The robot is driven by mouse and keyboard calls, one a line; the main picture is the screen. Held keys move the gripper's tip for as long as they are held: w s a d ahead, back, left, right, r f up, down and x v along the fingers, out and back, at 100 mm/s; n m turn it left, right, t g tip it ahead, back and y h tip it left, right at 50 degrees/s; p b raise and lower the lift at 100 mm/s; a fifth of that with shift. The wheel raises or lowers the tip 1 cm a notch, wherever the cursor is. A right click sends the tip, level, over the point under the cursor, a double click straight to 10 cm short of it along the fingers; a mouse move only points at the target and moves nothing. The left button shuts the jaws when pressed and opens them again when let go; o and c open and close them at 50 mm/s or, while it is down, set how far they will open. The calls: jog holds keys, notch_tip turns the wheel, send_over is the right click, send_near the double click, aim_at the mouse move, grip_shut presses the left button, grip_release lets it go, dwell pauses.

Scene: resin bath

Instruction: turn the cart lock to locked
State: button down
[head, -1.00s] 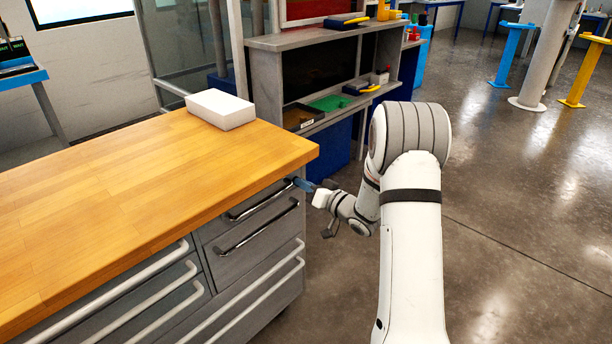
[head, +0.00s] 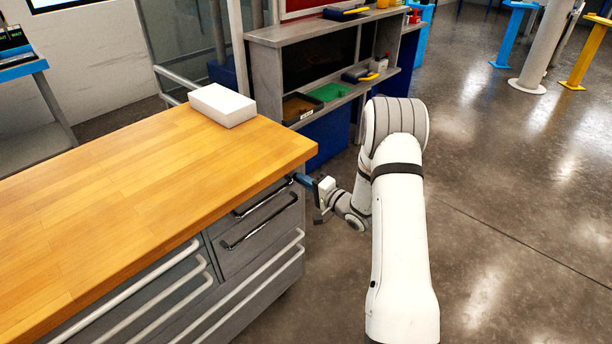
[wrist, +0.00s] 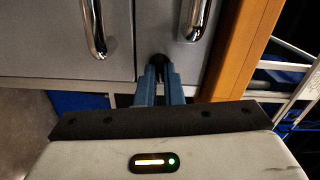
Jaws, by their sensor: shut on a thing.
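The cart lock shows in the wrist view as a small dark knob (wrist: 160,62) on the grey front of the cart, between two chrome drawer handles. My gripper (wrist: 160,74) has its two blue fingers close together around this knob, shut on it. The fingers cover much of the knob, and I cannot read which way it is turned. In the head view my gripper (head: 298,178) is at the near right corner of the cart, just under the wooden top (head: 130,180). The knob itself is hidden there.
Dark drawer handles (head: 262,222) and long pale handles stick out from the cart front beside my gripper. A white block (head: 222,104) lies on the top. A grey shelf unit (head: 300,40) stands behind.

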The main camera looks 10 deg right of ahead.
jog(key=shift+w+d+r+m+p, duration=0.15)
jog(key=shift+m+p, duration=0.3)
jog(key=shift+m, duration=0.45)
jog(key=c, duration=1.6)
grip_release()
jog(key=shift+o, duration=0.2)
jog(key=v, duration=0.7)
jog(key=shift+s, duration=0.4)
jog(key=shift+d, duration=0.15)
